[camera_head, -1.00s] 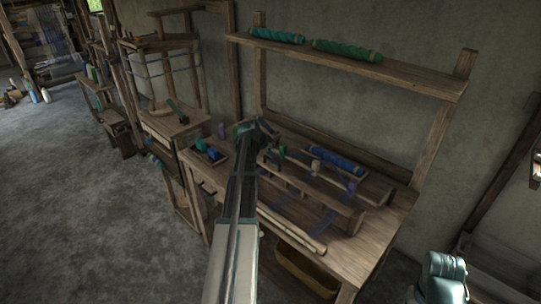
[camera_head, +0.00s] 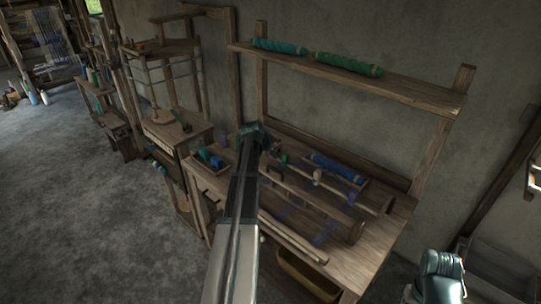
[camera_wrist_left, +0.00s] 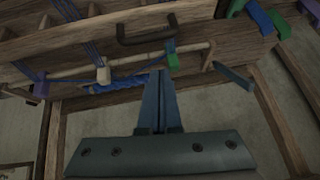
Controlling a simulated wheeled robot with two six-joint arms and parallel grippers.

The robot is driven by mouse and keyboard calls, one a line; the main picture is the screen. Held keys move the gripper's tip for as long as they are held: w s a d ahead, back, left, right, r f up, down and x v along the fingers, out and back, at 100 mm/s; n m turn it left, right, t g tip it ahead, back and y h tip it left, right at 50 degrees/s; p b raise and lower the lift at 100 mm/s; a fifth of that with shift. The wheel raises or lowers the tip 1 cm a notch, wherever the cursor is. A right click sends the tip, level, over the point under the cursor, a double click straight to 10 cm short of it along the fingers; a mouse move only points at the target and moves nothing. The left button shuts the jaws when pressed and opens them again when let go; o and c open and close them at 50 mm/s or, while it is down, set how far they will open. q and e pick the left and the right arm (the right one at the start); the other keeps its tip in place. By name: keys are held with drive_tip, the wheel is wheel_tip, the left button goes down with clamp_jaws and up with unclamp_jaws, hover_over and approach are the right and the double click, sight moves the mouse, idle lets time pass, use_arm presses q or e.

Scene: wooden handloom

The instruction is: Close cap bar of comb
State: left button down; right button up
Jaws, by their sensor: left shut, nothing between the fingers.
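The comb (camera_head: 310,196) is a long wooden frame on the workbench, with blue cords between its beams. In the left wrist view, a wooden beam (camera_wrist_left: 205,32) with a black handle (camera_wrist_left: 147,34) crosses the top. A pale round bar (camera_wrist_left: 135,64) runs below it, carrying a cream block (camera_wrist_left: 103,74) and a green block (camera_wrist_left: 173,60). I cannot tell for certain which piece is the cap bar. My left gripper (camera_wrist_left: 158,76) is shut and empty, its tips near the pale bar beside the green block; contact is unclear. In the head view my left wrist hides part of the comb's left end.
Blue and green yarn rolls lie on the shelf (camera_head: 400,88) above the workbench (camera_head: 372,252). A small tray with blue and green pieces (camera_head: 207,157) is left of my arm. A blue yarn roll (camera_head: 338,167) lies behind the comb. The floor (camera_head: 80,200) at left is clear.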

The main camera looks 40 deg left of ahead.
use_arm(q)
drive_tip(key=p+v, duration=0.5)
drive_tip(key=v, duration=0.3)
drive_tip(key=shift+a+r+p, duration=0.2)
drive_tip(key=shift+r+p, duration=0.1)
drive_tip(key=shift+p, duration=0.1)
drive_tip(key=shift+w, duration=0.1)
